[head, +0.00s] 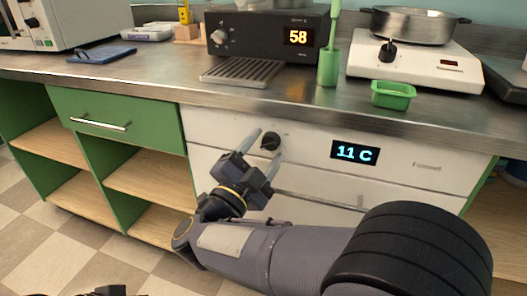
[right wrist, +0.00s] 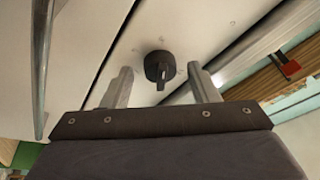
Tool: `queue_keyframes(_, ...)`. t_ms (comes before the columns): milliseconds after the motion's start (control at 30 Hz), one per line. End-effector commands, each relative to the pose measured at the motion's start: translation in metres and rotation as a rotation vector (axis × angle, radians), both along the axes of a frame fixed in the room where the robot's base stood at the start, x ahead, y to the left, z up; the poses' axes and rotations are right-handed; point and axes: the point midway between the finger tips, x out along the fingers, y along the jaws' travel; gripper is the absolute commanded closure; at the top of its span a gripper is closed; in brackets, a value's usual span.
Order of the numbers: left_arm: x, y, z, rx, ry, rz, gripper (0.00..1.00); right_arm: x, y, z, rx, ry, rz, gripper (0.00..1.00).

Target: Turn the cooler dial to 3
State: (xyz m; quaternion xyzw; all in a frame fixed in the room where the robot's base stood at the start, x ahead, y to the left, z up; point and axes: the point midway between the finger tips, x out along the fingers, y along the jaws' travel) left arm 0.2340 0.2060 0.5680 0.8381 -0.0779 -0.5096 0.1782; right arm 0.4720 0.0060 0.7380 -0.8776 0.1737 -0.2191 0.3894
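The cooler dial (head: 270,141) is a small black knob on the white drawer front under the counter. In the right wrist view the dial (right wrist: 158,66) shows a pointer ridge that points down in the picture, with small marks around it. The cooler display (head: 355,152) reads 11 C. My right gripper (head: 265,149) is open, its fingers pointing at the panel on either side of the dial. In the right wrist view the fingers of the right gripper (right wrist: 161,76) stand apart from the dial with gaps. A dark part at the head view's bottom edge may be my left gripper; its fingers are hidden.
A drawer handle (head: 318,201) runs below the dial. On the counter (head: 150,70) above stand a black device (head: 262,40) reading 58, a green cup (head: 327,68), a green tray (head: 393,95) and a white hotplate (head: 418,65) with a pot.

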Motion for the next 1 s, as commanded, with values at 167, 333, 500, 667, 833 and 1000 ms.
queue_keyframes(167, 0.0, 0.0, 0.0, 0.0, 0.0, 0.0, 1.0, -0.001, 0.0, 0.0, -0.001, -0.001, 0.0, 0.46)
queue_keyframes(333, 0.0, 0.0, -0.002, 0.0, 0.0, 0.0, 1.0, -0.015, 0.009, -0.005, 0.0, 0.0, 0.001, 0.46)
queue_keyframes(500, 0.0, 0.0, -0.002, 0.0, 0.0, 0.0, 1.0, -0.041, 0.024, -0.012, -0.001, 0.0, 0.004, 0.46)
queue_keyframes(667, 0.0, 0.0, -0.002, 0.0, 0.0, 0.0, 1.0, -0.059, 0.034, -0.018, -0.002, 0.0, 0.002, 0.46)
queue_keyframes(833, 0.0, 0.0, -0.002, 0.0, 0.0, 0.0, 1.0, -0.066, 0.037, -0.02, -0.001, 0.0, 0.0, 0.46)
queue_keyframes(1000, 0.0, 0.0, -0.002, 0.0, 0.0, 0.0, 1.0, -0.066, 0.037, -0.02, -0.001, 0.0, 0.0, 0.46)
